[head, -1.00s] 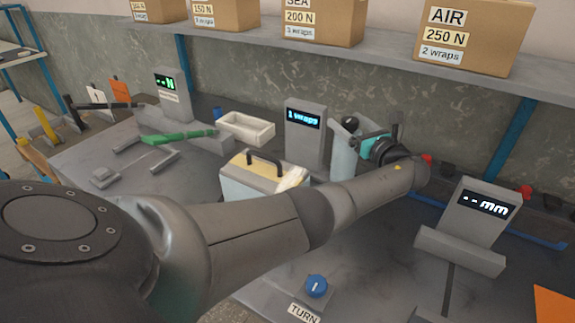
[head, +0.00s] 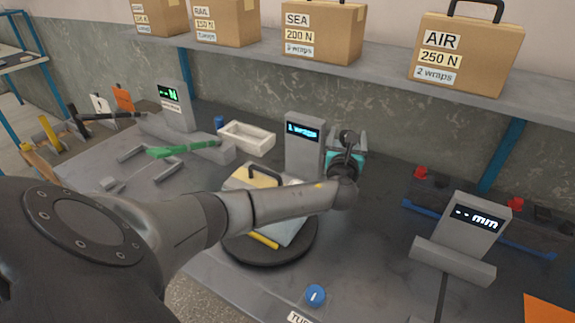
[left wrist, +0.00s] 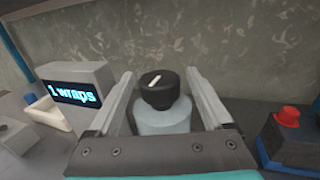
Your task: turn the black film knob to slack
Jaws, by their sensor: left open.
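The black film knob (left wrist: 160,94) sits on top of a pale film roll (left wrist: 163,122) in the left wrist view, with a short white mark on its top. My left gripper (left wrist: 160,80) is open, with one finger on each side of the knob and a visible gap at both sides. In the head view the left gripper (head: 348,142) is over the roll beside the "1 wraps" display (head: 303,131). The gripper and wrist hide most of the roll there. My right gripper is not in view.
A yellow-topped case (head: 250,180) stands on a dark round turntable (head: 310,245) below my left forearm. A blue TURN knob (head: 315,295) is near the front. A shelf (head: 390,88) with boxes runs above.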

